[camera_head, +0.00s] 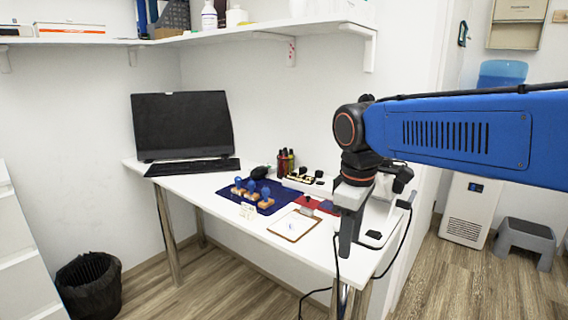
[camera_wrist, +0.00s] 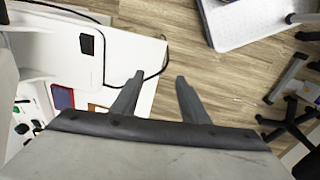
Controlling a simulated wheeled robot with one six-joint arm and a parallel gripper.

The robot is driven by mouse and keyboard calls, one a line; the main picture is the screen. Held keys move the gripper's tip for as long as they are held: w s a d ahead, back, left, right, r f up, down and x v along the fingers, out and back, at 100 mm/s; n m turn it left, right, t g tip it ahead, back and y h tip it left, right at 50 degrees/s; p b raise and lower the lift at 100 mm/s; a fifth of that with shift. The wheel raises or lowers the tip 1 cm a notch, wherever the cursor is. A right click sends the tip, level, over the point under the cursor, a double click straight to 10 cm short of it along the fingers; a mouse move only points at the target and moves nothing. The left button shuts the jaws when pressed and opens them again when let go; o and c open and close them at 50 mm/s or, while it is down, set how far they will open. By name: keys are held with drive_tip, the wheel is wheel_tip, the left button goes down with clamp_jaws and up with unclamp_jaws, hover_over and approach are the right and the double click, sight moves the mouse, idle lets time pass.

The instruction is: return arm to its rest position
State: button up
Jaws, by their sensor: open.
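My gripper (camera_wrist: 158,88) is open in the wrist view, with its two dark fingers apart and nothing between them. It points down past the desk's edge toward the wooden floor. In the head view my gripper (camera_head: 347,235) hangs at the end of my blue arm (camera_head: 455,135), over or in front of the right end of the white desk (camera_head: 240,232). The arm reaches in from the right edge of the picture. The fingers overlap in the head view, so their gap does not show there.
On the desk are a monitor (camera_head: 182,124), a keyboard (camera_head: 193,167), a blue mat (camera_head: 222,198) with stamps, and a clipboard (camera_head: 294,225). A wall shelf (camera_head: 250,32) is above. A black bin (camera_head: 90,286) and a grey step stool (camera_head: 525,240) stand on the floor. Cables hang at the desk's right end.

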drive_tip(key=s+d+f+m+t, duration=0.3)
drive_tip(key=s+d+f+m, duration=0.8)
drive_tip(key=s+d, duration=0.3)
drive_tip(key=shift+s+d+t, duration=0.25)
drive_tip(key=shift+s+t, duration=0.15)
drive_tip(key=shift+s, duration=0.25)
